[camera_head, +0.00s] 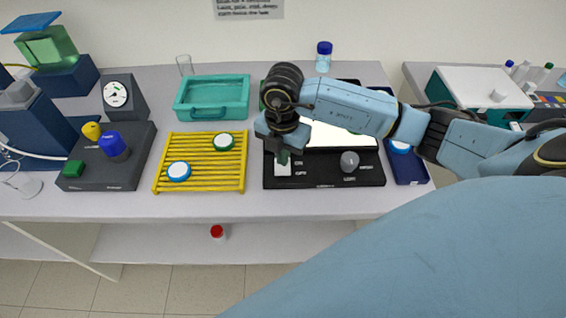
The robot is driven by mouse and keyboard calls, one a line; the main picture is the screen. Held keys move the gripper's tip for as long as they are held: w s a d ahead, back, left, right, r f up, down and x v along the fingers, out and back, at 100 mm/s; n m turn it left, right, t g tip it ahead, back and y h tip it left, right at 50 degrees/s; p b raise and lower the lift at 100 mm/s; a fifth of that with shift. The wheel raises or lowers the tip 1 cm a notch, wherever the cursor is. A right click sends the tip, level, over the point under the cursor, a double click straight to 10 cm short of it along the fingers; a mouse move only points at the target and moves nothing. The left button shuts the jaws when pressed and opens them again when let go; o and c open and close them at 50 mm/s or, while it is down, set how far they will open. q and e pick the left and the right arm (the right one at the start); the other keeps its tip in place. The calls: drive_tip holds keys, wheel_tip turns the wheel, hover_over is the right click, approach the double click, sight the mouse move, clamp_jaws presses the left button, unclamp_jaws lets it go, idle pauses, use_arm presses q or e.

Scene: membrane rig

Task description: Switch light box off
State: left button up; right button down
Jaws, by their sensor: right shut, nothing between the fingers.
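The light box (325,180) is a black panel on the table right of centre, with a bright white lit screen (345,142). A white rocker-like switch (282,169) sits at its front left, and a grey round knob (349,161) at its front right. My right gripper (283,157) reaches in from the right and points down, with its closed fingertips at the far end of the white switch. Whether they touch it I cannot tell. The arm hides part of the screen and the box's back left. My left gripper is not in view.
A yellow rack (205,147) with two round lidded items stands left of the box. A teal tray (212,98) and a dark valve block (107,170) are farther left. A blue tray (412,172) is close on the right. A small blue-capped bottle (323,57) stands behind.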

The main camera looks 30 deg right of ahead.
sight(283, 169)
drive_tip(key=shift+f+b, duration=0.8)
drive_tip(key=shift+f, duration=0.35)
idle(0.4)
drive_tip(key=shift+r+p, duration=2.95)
drive_tip(key=shift+r, duration=0.6)
